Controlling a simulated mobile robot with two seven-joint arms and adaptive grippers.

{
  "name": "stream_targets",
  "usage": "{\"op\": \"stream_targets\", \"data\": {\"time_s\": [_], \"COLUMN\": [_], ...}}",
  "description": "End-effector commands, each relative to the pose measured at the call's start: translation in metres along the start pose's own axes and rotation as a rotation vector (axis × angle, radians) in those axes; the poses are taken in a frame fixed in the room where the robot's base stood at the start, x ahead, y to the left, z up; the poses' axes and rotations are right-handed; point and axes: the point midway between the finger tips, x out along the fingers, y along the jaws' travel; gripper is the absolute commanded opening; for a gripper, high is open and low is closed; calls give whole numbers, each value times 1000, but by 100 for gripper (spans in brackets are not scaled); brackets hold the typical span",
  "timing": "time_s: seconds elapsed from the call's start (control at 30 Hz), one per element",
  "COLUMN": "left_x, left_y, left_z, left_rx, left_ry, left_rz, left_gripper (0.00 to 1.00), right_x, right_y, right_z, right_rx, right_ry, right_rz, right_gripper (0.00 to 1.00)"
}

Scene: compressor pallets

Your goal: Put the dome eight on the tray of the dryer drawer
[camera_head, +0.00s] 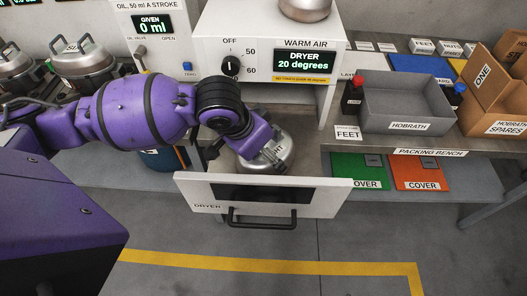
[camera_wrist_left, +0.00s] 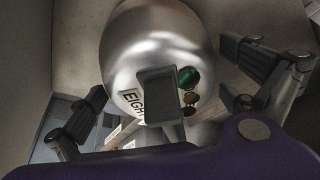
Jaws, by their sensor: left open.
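The dome eight (camera_head: 283,150) is a silver metal dome behind the front of the open dryer drawer (camera_head: 330,190). In the left wrist view the dome (camera_wrist_left: 150,45) fills the middle, with its EIGHT label, a dark grey handle and green and brown ports. My left gripper (camera_head: 265,156) is over the dome from above. In the left wrist view its fingers (camera_wrist_left: 165,80) are spread apart on either side of the handle, not closed on it. The drawer front and my arm hide most of the tray, so I cannot tell how the dome rests on it. My right gripper is not in view.
The dryer (camera_head: 270,45) carries another silver vessel (camera_head: 305,9) on top. Silver domes (camera_head: 82,60) stand at the left. The packing bench (camera_head: 450,146) at the right holds a grey HOBRATH bin (camera_head: 405,105) and cardboard boxes. Floor in front of the drawer is clear.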

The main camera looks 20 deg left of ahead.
Motion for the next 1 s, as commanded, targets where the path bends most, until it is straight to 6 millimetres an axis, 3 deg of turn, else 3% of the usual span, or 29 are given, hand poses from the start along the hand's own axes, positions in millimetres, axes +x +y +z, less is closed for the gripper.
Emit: {"op": "stream_targets", "data": {"time_s": [0.3, 0.5, 1.0], "left_x": [-72, -102, -110], "left_y": [-1, 0, 1], "left_z": [-3, -2, 0], "left_rx": [3, 1, 0], "left_ry": [8, 6, 1], "left_rz": [-5, -2, 0], "left_gripper": [100, 100, 100], "right_x": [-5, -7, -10], "right_y": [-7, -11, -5], "right_z": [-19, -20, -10], "right_rx": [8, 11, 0], "right_ry": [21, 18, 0], "right_rz": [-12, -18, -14], "right_gripper": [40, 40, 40]}}
